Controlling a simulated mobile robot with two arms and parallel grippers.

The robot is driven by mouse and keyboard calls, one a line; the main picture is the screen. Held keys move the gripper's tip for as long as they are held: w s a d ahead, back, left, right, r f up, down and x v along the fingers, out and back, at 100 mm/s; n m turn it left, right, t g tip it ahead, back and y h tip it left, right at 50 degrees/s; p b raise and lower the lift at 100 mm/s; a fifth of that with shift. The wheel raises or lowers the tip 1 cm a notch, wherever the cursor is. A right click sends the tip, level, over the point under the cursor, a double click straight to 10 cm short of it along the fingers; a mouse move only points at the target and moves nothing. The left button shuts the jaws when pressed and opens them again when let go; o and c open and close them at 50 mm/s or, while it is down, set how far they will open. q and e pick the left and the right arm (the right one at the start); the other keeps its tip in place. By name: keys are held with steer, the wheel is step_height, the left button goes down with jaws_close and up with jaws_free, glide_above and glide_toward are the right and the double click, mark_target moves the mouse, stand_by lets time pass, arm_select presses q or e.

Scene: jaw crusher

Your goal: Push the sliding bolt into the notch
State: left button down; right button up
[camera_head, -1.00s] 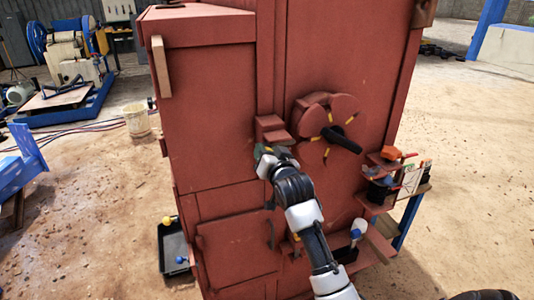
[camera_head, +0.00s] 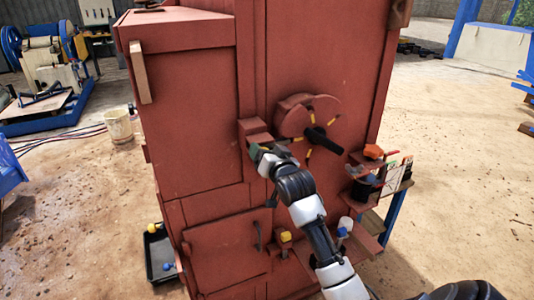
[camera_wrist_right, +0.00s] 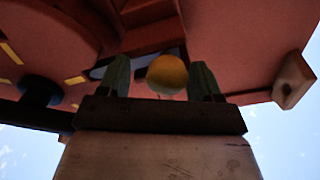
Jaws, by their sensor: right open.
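The bolt's round yellow knob (camera_wrist_right: 167,75) sits between the two fingers of my right gripper (camera_wrist_right: 162,80) in the right wrist view. The fingers are apart, one on each side of the knob, with gaps showing. In the head view my right gripper (camera_head: 257,154) is at the red cabinet's front, just below a stepped red block (camera_head: 256,131). A red round disc (camera_head: 294,116) with yellow marks and a black handle (camera_head: 322,139) is right of the block. The bolt's shaft and the notch are not clearly visible. My left gripper is out of view.
The red cabinet (camera_head: 200,110) fills the middle. A small shelf with an orange item (camera_head: 374,151) stands out at its right. Open floor lies on both sides.

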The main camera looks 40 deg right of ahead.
steer(key=shift+s+a+f, duration=0.1)
steer(key=shift+s+a, duration=0.1)
steer(key=shift+s, duration=0.15)
steer(key=b+v, duration=0.3)
steer(key=v, duration=0.7)
steer(key=shift+d, duration=0.2)
